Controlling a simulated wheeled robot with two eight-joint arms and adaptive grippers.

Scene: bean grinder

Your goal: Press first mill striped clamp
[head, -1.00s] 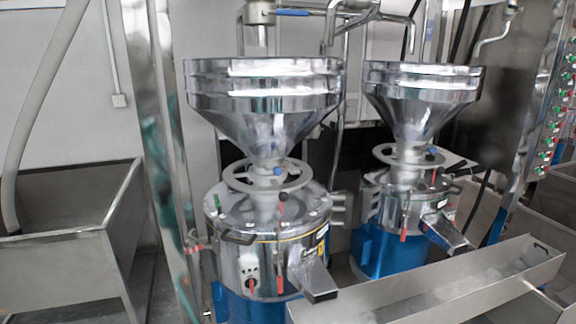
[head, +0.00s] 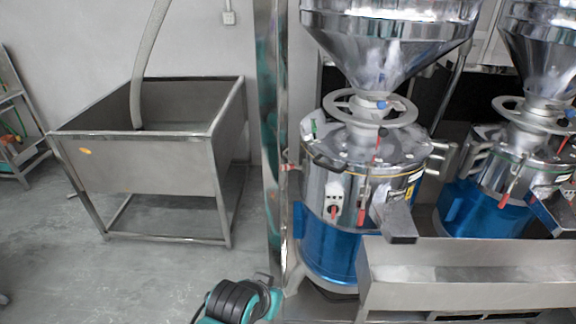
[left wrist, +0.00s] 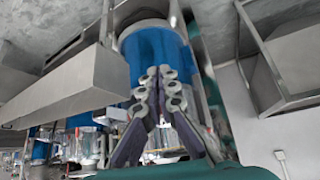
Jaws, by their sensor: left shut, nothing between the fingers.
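The first mill (head: 365,165) is the nearer one in the head view, with a steel drum, a blue base and a hopper on top. Red-tipped clamp handles (head: 361,195) hang on its front. A small reddish fitting (head: 290,167) sticks out at its left side; it is too small to tell whether it is striped. My left gripper (left wrist: 158,80) is shut and empty in the left wrist view. Behind it, the blue mill base (left wrist: 155,55) shows upside down; the gap cannot be judged. The gripper itself is not visible in the head view.
A second mill (head: 515,160) stands at right. A steel trough (head: 470,270) runs along the front. A steel post (head: 270,130) stands left of the first mill. A steel bin (head: 150,160) stands farther left, with open floor (head: 130,275) in front.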

